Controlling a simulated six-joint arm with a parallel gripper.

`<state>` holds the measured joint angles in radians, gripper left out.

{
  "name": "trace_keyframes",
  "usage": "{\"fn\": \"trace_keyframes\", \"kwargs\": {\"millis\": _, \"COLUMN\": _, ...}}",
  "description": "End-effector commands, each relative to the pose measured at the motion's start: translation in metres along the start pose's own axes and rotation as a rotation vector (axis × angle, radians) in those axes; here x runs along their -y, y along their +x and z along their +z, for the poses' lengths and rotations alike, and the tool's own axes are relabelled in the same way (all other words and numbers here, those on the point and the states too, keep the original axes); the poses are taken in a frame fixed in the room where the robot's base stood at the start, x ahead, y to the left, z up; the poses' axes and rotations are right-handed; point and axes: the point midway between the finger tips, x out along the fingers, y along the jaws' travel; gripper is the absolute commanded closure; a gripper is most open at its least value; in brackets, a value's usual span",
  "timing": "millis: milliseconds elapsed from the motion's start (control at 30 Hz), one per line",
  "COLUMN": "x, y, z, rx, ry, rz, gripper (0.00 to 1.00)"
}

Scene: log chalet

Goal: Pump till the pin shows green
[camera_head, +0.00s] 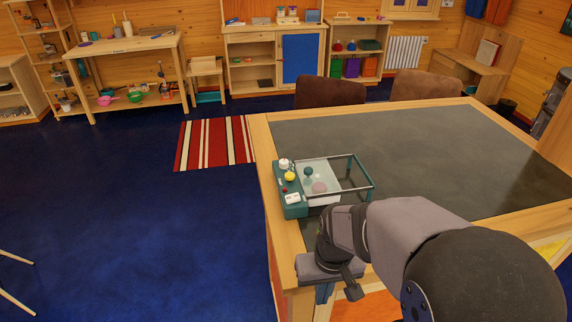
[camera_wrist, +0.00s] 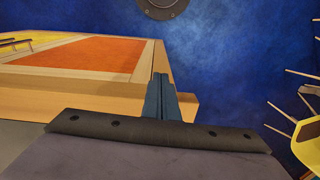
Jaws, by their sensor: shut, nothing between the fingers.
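A teal device (camera_head: 290,197) sits on the table's near left corner, with a white knob (camera_head: 284,163), a yellow knob (camera_head: 290,176), a tiny red spot (camera_head: 284,190) and a white label on top. A clear dark-framed box (camera_head: 352,172) adjoins it on the right, with a dark teal ball (camera_head: 308,171) and a pinkish round piece (camera_head: 319,187) in or behind it. I cannot make out a pin or its colour. My gripper (camera_head: 325,293) is nearer the camera than the device, at the table's edge, and apart from it. In the wrist view its fingers (camera_wrist: 160,98) are together and empty.
The wooden table (camera_head: 262,151) has a dark grey inlaid top, clear beyond the device. Two brown chairs (camera_head: 331,92) stand at its far side. The wrist view shows the table's side with an orange panel (camera_wrist: 95,55) and blue floor (camera_wrist: 235,70).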

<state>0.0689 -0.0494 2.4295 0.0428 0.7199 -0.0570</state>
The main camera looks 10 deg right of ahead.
Motion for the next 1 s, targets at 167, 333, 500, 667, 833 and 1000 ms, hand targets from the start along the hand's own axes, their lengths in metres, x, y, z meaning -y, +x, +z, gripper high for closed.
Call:
{"fn": "trace_keyframes", "kwargs": {"millis": 167, "x": 0.004, "y": -0.017, "z": -0.06, "rx": -0.107, "ry": 0.09, "rz": -0.024, "gripper": 1.0}}
{"fn": "trace_keyframes", "kwargs": {"millis": 333, "x": 0.007, "y": -0.04, "z": -0.126, "rx": -0.228, "ry": 0.194, "rz": -0.06, "gripper": 1.0}}
{"fn": "trace_keyframes", "kwargs": {"millis": 500, "x": 0.011, "y": -0.068, "z": -0.196, "rx": -0.359, "ry": 0.308, "rz": -0.113, "gripper": 1.0}}
{"fn": "trace_keyframes", "kwargs": {"millis": 667, "x": 0.013, "y": -0.099, "z": -0.257, "rx": -0.479, "ry": 0.414, "rz": -0.175, "gripper": 1.0}}
{"fn": "trace_keyframes", "kwargs": {"millis": 833, "x": 0.015, "y": -0.13, "z": -0.31, "rx": -0.586, "ry": 0.507, "rz": -0.242, "gripper": 1.0}}
{"fn": "trace_keyframes", "kwargs": {"millis": 1000, "x": 0.015, "y": -0.152, "z": -0.343, "rx": -0.656, "ry": 0.57, "rz": -0.294, "gripper": 1.0}}
